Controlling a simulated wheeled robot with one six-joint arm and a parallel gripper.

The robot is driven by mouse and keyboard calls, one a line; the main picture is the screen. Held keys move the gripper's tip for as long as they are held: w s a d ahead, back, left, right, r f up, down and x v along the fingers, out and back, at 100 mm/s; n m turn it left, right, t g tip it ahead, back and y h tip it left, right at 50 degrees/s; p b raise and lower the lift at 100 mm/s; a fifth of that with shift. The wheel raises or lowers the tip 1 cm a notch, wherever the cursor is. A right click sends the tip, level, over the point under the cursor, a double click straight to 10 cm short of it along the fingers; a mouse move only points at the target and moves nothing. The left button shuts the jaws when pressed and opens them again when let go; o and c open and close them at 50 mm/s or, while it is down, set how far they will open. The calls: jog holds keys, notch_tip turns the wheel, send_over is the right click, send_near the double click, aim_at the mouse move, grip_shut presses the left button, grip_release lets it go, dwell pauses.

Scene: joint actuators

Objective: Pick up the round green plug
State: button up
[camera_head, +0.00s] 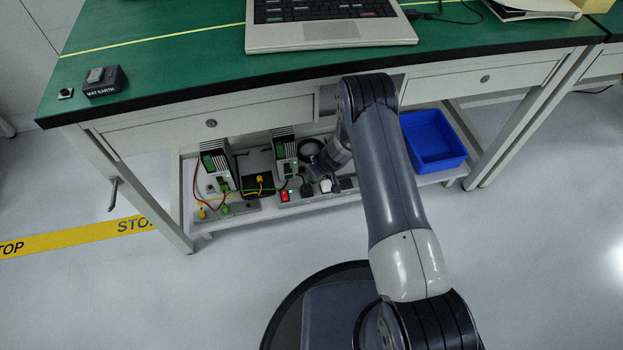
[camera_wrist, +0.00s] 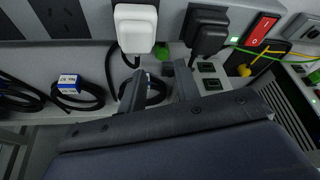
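A small round green plug (camera_head: 225,209) sits at the front of the left device on the lower shelf, beside a yellow plug (camera_head: 202,213). Another green piece (camera_head: 223,187) shows higher on that device. In the wrist view a green piece (camera_wrist: 314,76) is cut by the right edge; I cannot tell which one it is. My gripper (camera_wrist: 160,72) is open and empty, its two fingers apart below a white plug (camera_wrist: 135,28) and a black plug (camera_wrist: 207,32). It is under the bench, to the right of the round green plug, and mostly hidden by my arm in the head view.
A red switch (camera_wrist: 262,28) sits on the power strip right of the black plug. Yellow, green and red wires run between the devices. A blue bin (camera_head: 433,140) stands at the shelf's right. The green-topped bench (camera_head: 190,62) with drawers overhangs the shelf (camera_head: 270,212).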

jog(key=b+x, duration=0.1)
jog(key=x, duration=0.5)
jog(key=shift+a+f+b, duration=0.2)
jog(key=shift+a+b, duration=0.05)
jog(key=shift+b, duration=0.15)
jog(key=c, duration=0.7)
jog(key=shift+o, duration=0.2)
jog(key=shift+r, duration=0.1)
